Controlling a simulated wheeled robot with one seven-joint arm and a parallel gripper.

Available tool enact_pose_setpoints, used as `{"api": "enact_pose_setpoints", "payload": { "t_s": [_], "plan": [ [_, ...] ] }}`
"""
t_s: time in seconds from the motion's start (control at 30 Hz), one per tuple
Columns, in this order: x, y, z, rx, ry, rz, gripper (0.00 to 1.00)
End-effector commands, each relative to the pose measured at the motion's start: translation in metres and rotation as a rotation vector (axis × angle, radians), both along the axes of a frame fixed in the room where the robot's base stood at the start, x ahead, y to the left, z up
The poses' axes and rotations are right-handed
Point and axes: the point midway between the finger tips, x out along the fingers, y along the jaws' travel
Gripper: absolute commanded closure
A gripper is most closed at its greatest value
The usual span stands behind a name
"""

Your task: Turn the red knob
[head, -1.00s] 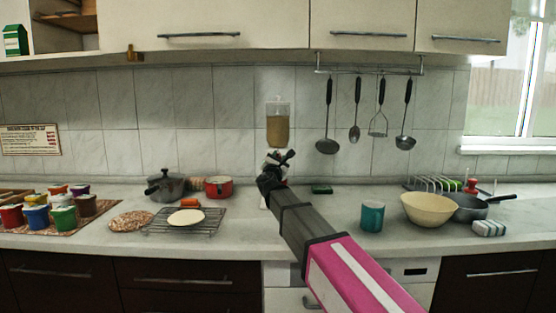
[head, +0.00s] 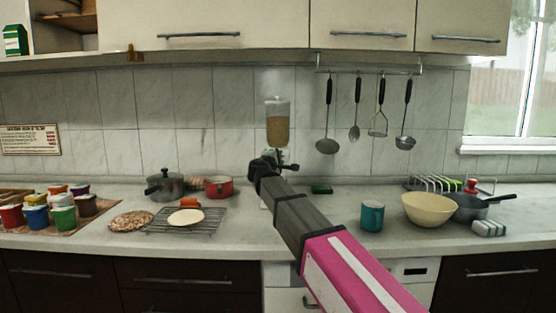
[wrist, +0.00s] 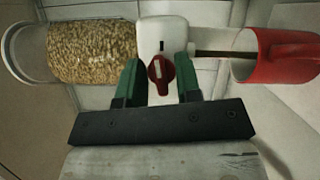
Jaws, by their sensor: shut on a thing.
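The red knob (wrist: 161,73), with a pale mark on it, sits on the front of a white dispenser body (wrist: 163,36) in the wrist view. My gripper (wrist: 160,70) has its green fingers on either side of the knob and is shut on it. A clear hopper of grain (wrist: 95,50) joins the body on the left; this hopper also shows in the head view (head: 277,128), upright against the tiles. A red cup (wrist: 285,57) lies to the right in the wrist view, with a brown streak between body and cup. In the head view my gripper (head: 273,165) hides the knob.
On the counter left of my arm are a grey pot (head: 165,187), a red pot (head: 218,187) and a wire rack (head: 160,222). A teal cup (head: 372,216) and a cream bowl (head: 428,210) stand to the right. Utensils hang above.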

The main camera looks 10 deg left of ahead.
Motion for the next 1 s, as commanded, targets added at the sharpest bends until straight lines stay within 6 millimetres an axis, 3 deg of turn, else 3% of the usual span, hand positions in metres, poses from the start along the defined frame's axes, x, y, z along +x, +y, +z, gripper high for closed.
{"api": "enact_pose_setpoints", "payload": {
  "t_s": [0.3, 0.83, 0.87, 1.0],
  "plan": [
    [-0.0005, -0.0005, -0.0012, 0.118, 0.031, -0.001, 0.92],
    [-0.0006, -0.0006, -0.0015, 0.141, 0.036, -0.001, 0.92],
    [-0.0006, -0.0006, -0.0015, 0.141, 0.036, -0.001, 0.65],
    [-0.0005, -0.0005, -0.0011, 0.140, 0.035, -0.001, 0.63]
  ]
}}
